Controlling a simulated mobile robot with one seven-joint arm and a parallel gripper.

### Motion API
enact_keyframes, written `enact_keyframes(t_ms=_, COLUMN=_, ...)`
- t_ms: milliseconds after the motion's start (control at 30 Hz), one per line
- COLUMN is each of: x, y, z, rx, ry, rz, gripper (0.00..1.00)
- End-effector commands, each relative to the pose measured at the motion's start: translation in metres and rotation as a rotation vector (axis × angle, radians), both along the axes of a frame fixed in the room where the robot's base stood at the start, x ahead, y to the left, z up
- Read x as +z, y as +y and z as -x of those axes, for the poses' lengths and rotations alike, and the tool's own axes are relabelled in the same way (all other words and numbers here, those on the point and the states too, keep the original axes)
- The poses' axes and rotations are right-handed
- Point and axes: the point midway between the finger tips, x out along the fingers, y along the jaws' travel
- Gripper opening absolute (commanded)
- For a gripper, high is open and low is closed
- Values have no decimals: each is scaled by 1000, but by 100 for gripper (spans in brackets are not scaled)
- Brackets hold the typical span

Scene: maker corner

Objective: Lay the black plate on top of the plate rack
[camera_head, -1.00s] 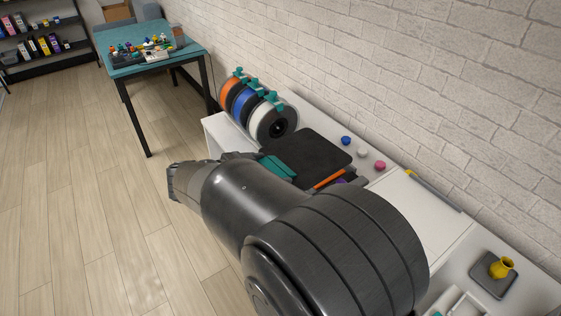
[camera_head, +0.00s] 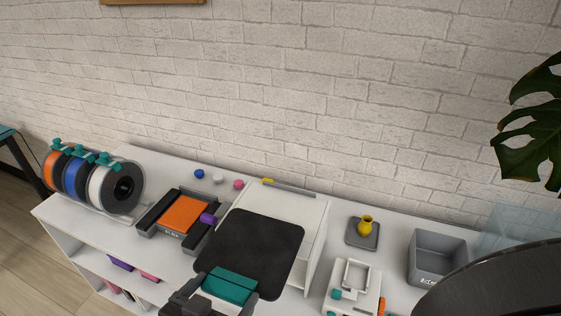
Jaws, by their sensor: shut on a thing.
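The black plate (camera_head: 262,242) is a flat, rounded square held up near level above the white bench. My gripper (camera_head: 228,297) is shut on its near edge, where a teal block (camera_head: 232,285) shows between the jaws. A white box-like unit with a flat, bare top (camera_head: 285,205) stands behind and right of the plate; it looks like the plate rack. The plate overlaps its front left part in the picture. I cannot tell the gap between them.
A dark grey cradle (camera_head: 150,222) with an orange slab (camera_head: 183,214) and purple knob (camera_head: 208,218) lies left of the plate. Filament spools (camera_head: 100,188) stand far left. A yellow-tipped tool (camera_head: 290,188) lies behind the white top.

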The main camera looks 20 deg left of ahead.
Motion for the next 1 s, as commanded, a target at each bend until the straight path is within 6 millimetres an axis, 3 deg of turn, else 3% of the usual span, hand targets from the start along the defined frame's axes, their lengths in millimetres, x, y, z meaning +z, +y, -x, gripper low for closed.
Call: enact_keyframes(t_ms=1000, x=0, y=1, z=-78, rx=0, ry=0, rz=0, gripper=65)
